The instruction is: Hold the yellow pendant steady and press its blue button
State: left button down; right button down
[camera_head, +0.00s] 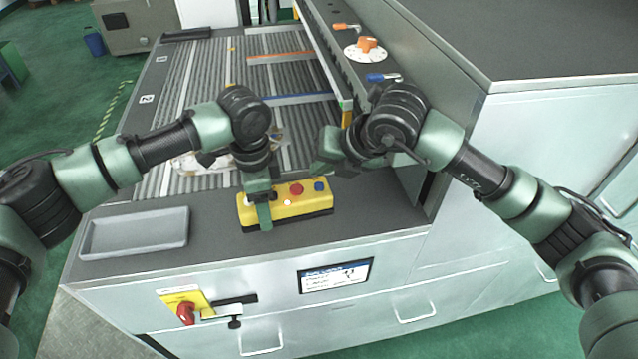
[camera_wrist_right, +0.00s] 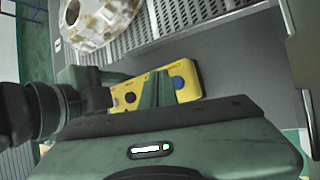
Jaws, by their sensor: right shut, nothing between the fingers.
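The yellow pendant (camera_head: 312,206) lies on the grey front ledge of the machine. Its blue button (camera_head: 319,186) is near its right end, beside a red button (camera_head: 297,189) and a lit white one. The pendant and blue button (camera_wrist_right: 179,83) also show in the right wrist view. My left gripper (camera_head: 260,211) points down at the pendant's left end, one finger against its front side; the far finger is mostly hidden. My right gripper (camera_head: 319,167) is shut and empty, just behind the pendant's right part. In the wrist view its fingertips (camera_wrist_right: 158,80) appear left of the blue button.
A shallow grey tray (camera_head: 135,233) lies left on the ledge. A pale casting (camera_head: 196,160) sits on the slatted conveyor behind my left wrist. The machine housing (camera_head: 440,150) rises close on the right. Ledge right of the pendant is clear.

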aim_at(321, 186)
jog(key=shift+f, duration=0.55)
dwell(1.7)
jog(key=shift+f, duration=0.35)
jog(key=shift+f, duration=0.5)
dwell(0.6)
jog(key=shift+r, duration=0.95)
jog(key=shift+r, duration=2.5)
